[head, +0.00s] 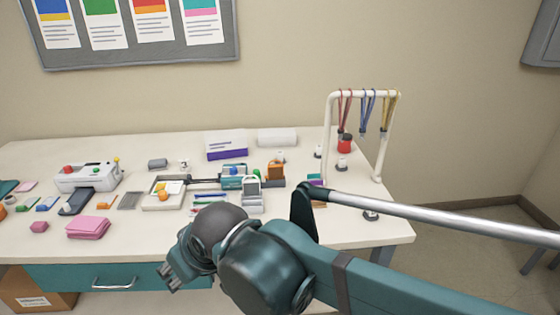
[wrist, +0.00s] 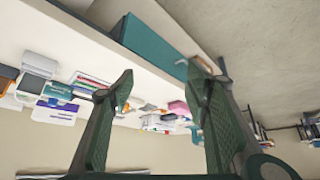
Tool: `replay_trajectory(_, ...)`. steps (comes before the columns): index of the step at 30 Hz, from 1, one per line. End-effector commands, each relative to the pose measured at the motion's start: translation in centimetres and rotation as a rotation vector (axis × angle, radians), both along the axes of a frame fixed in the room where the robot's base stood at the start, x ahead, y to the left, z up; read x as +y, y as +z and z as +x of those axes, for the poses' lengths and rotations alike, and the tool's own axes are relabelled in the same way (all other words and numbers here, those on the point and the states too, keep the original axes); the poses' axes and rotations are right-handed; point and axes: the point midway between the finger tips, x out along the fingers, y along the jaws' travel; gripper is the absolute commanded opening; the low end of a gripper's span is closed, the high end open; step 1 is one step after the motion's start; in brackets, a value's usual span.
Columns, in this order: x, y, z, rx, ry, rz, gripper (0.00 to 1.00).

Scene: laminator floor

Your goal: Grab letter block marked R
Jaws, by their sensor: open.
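I cannot make out a block with a readable letter R in either view. My gripper (head: 170,275) is in front of the table's front edge, near the teal drawer, apart from the tabletop objects. In the wrist view my gripper (wrist: 160,80) has its two fingers spread wide with nothing between them. The table looks tilted in that view, with its items beyond the fingers. My arm hides part of the table's right front.
Pink sheets (head: 88,228) are stacked near the front left. A white machine (head: 88,177) stands behind them. A shallow tray (head: 165,193) and a purple-white box (head: 227,146) are mid-table. A white rack (head: 329,135) with lanyards stands at right. The drawer handle (head: 114,284) projects at front.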

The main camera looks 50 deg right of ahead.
Motion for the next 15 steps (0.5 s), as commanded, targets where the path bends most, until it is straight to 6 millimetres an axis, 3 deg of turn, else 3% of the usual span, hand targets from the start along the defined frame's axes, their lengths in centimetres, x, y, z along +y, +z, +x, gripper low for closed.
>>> replay_trajectory(2, 0.00, 0.00, 0.00, 0.000, 0.000, 0.000, 0.35)
replay_trajectory(15, -0.19, 0.28, 0.27, 0.001, -0.004, -0.001, 0.35)
